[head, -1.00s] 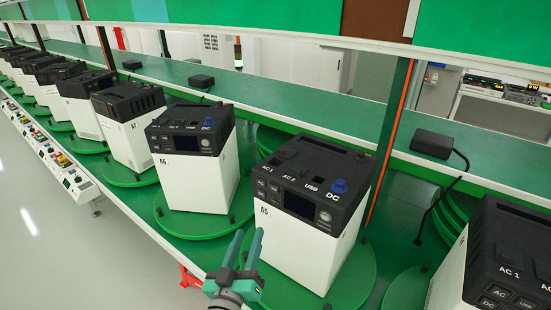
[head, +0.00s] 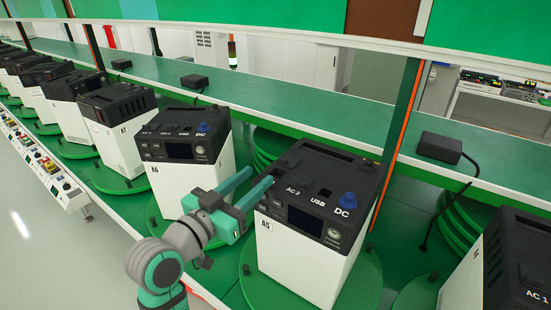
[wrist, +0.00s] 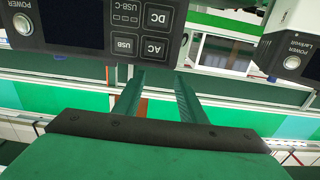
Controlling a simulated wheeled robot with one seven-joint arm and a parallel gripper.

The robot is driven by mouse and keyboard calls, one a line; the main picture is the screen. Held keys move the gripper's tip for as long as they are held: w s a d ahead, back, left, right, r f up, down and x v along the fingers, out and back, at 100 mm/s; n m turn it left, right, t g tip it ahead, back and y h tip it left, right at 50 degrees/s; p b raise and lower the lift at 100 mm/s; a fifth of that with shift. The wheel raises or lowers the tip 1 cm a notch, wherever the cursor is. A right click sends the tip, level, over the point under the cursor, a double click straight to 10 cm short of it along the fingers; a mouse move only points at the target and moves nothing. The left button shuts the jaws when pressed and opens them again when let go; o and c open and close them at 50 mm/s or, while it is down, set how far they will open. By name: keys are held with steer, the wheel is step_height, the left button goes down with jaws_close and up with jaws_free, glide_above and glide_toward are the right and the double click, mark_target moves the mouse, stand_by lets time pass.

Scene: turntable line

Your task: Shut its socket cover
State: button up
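The power unit A5 (head: 304,255) is a white box with a black top, standing on a green turntable. Its top carries sockets labelled AC 2, USB and DC; my gripper hides the AC 1 label. A blue knob-like part (head: 347,200) stands at DC. Small dark squares lie behind the other labels; I cannot tell which is an open socket or a cover. My gripper (head: 260,177) is open and empty, its fingertips at the left front top edge of A5. In the wrist view the fingers (wrist: 155,78) are apart below A5's button panel (wrist: 140,22); contact is unclear.
Unit A6 (head: 178,188) stands close on the left, also with a blue part at DC. Another unit (head: 525,262) stands at the right edge. Black adapters sit on the green shelf (head: 300,125) behind. A post (head: 400,140) rises behind A5.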

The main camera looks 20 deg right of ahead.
mark_target(282, 159)
steer(key=x, duration=0.5)
steer(key=s+x, duration=0.1)
steer(key=x, duration=0.2)
steer(key=shift+d, duration=0.45)
steer(key=shift+w+d, duration=0.35)
steer(key=shift+w, duration=0.2)
steer(key=shift+c, duration=0.4)
steer(key=shift+w, duration=0.1)
jaws_close()
